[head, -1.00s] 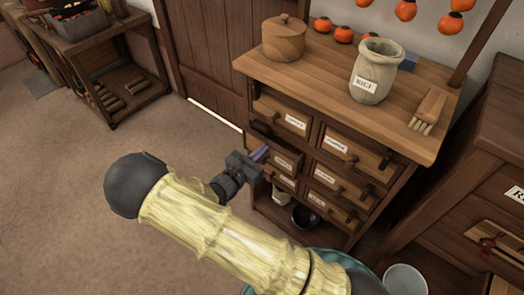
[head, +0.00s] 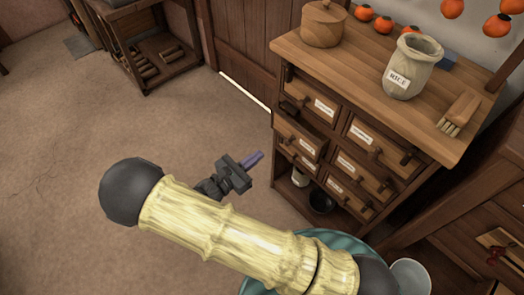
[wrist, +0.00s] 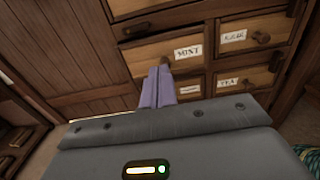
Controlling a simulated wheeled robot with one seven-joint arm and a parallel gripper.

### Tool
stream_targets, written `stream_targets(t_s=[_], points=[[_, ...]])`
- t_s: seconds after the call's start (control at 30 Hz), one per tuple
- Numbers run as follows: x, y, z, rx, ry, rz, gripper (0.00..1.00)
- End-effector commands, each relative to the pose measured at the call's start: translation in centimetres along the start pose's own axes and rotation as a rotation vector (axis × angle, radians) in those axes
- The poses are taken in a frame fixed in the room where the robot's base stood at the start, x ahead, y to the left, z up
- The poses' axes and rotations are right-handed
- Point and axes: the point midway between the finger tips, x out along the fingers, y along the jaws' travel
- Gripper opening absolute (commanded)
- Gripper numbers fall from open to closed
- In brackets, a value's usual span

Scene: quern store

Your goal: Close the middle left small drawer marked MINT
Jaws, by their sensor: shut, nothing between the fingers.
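The small drawer marked MINT (wrist: 150,56) is in the upper middle of the wrist view, with its handle (wrist: 165,63) just beyond my fingertips. In the head view the middle left drawer (head: 297,137) stands partly out of the cabinet (head: 283,75), with a dark opening above its front. Its label is too small to read there. My gripper (head: 254,160) has purple fingers shut together with nothing between them. It is in front and to the left of the drawer, apart from it in the head view. The fingers also show in the wrist view (wrist: 156,88), overlapping the handle's lower end.
On the cabinet top stand a round wooden box (head: 323,25), a RICE jar (head: 410,68) and a brush (head: 459,112). A dark bowl (head: 321,202) sits on the lower shelf. The floor (head: 130,115) to the left is clear.

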Motion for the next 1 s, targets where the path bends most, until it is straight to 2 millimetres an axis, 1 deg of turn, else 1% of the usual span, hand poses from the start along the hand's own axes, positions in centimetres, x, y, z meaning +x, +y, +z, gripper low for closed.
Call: stream_targets(t_s=[0.23,0.37,0.47,0.57,0.6,0.7,0.8,0.9,1.0], points=[[0.0,0.0,0.0,0.0,0.001,0.0,0.0],[0.9,-0.8,0.2,0.017,0.032,-0.048,0.0],[2.5,-2.5,0.5,0.058,0.103,-0.153,0.0],[4.3,-5.2,0.8,0.134,0.214,-0.311,0.0],[5.0,-6.4,0.9,0.175,0.264,-0.385,0.0],[6.1,-9.4,1.3,0.298,0.392,-0.575,0.0],[6.6,-12.0,1.8,0.437,0.509,-0.756,0.0],[6.7,-14.0,2.5,0.595,0.61,-0.924,0.0],[6.7,-15.5,3.4,0.772,0.695,-1.079,0.0]])
